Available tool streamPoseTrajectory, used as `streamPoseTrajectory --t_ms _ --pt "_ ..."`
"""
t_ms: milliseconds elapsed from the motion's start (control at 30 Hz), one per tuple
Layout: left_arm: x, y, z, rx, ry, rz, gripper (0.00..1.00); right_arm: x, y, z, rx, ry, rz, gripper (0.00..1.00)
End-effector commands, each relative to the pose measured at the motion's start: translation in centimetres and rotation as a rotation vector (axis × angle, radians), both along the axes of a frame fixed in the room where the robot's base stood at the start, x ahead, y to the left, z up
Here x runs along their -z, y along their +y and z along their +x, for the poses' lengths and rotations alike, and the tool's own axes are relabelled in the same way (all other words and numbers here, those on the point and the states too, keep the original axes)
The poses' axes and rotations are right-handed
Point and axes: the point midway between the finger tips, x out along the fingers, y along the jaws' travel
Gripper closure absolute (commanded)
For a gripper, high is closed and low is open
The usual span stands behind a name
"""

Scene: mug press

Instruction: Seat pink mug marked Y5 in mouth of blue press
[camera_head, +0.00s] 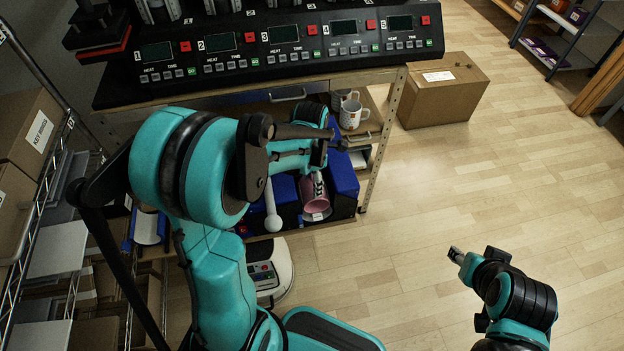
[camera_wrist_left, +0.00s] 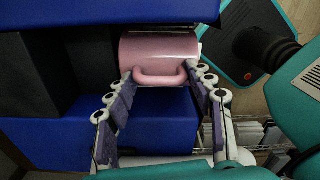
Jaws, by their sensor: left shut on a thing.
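The pink mug (camera_head: 316,204) lies on its side at the blue press (camera_head: 343,178) on the low shelf. In the left wrist view the mug (camera_wrist_left: 160,52) sits between the press's upper blue block (camera_wrist_left: 140,10) and lower blue block (camera_wrist_left: 160,128). A dark part of the press lies to its left. My left gripper (camera_wrist_left: 160,80) is shut on the mug, its fingers either side of the handle. Whether the mug is fully seated is hidden, and no Y5 mark is readable. My right gripper (camera_head: 457,256) is away over the floor; its fingers cannot be made out clearly.
A white-knobbed lever (camera_head: 272,222) stands left of the mug. Two white mugs (camera_head: 350,112) stand on the shelf above. A control panel (camera_head: 280,50) runs along the top.

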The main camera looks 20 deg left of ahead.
Motion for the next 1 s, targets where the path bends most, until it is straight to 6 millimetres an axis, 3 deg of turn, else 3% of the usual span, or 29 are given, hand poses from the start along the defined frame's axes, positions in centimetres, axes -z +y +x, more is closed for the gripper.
streamPoseTrajectory --t_ms 500,900,933,1000 --pt "3.6 0.0 0.0 0.000 0.000 0.000 0.88 2.9 0.0 0.0 0.000 0.000 0.000 0.60" --pt "3.7 0.0 0.0 0.000 0.000 0.000 0.88 3.1 0.0 0.0 0.000 0.000 0.000 0.60" --pt "3.7 0.0 0.0 0.000 0.000 0.000 0.42 3.1 0.0 0.0 0.000 0.000 0.000 0.60" --pt "3.7 0.0 0.0 0.000 0.000 0.000 0.23 3.1 0.0 0.0 0.000 0.000 0.000 0.60"
